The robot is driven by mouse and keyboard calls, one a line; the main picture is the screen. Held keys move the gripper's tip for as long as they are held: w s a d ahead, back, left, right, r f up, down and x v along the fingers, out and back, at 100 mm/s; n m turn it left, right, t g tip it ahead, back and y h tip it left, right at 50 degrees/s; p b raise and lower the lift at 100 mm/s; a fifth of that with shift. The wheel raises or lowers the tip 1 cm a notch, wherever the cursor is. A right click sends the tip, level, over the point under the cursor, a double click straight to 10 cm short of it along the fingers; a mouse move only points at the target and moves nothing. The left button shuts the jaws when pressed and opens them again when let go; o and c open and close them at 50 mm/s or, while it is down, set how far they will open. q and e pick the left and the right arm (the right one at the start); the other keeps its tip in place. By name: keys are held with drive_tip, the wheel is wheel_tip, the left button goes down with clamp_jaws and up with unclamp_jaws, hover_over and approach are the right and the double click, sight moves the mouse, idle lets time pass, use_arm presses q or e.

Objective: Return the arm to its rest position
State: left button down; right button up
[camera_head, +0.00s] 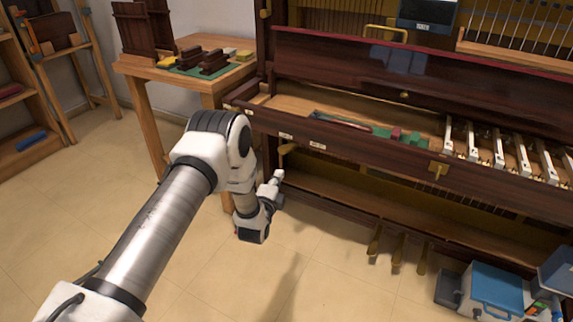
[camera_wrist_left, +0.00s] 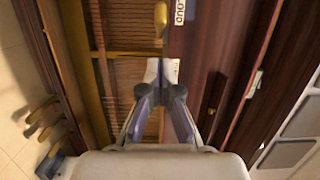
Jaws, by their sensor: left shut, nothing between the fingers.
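My left arm comes in from the lower left in the head view, bends at the elbow and hangs down in front of the piano (camera_head: 345,60). My left gripper (camera_head: 277,178) is small there, low in front of the piano's left end, and partly hidden by my own wrist. In the left wrist view the left gripper (camera_wrist_left: 160,78) is shut and empty, with pale fingertips together. The piano's dark wood (camera_wrist_left: 205,50) and lower opening lie beyond it. I cannot tell the exact gap to the wood. My right gripper is in neither view.
A wooden side table (camera_head: 150,75) with a green mat stands left of the piano. Pedals (camera_head: 398,250) stick out at its base. A blue toolbox (camera_head: 492,285) sits on the floor at lower right. White-tipped key parts (camera_head: 498,150) line the open front. Tiled floor (camera_head: 75,190) is clear at left.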

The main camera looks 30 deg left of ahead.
use_arm(q)
drive_tip(key=shift+s+d, duration=0.1)
drive_tip(key=shift+s, duration=0.6)
drive_tip(key=shift+d, duration=0.1)
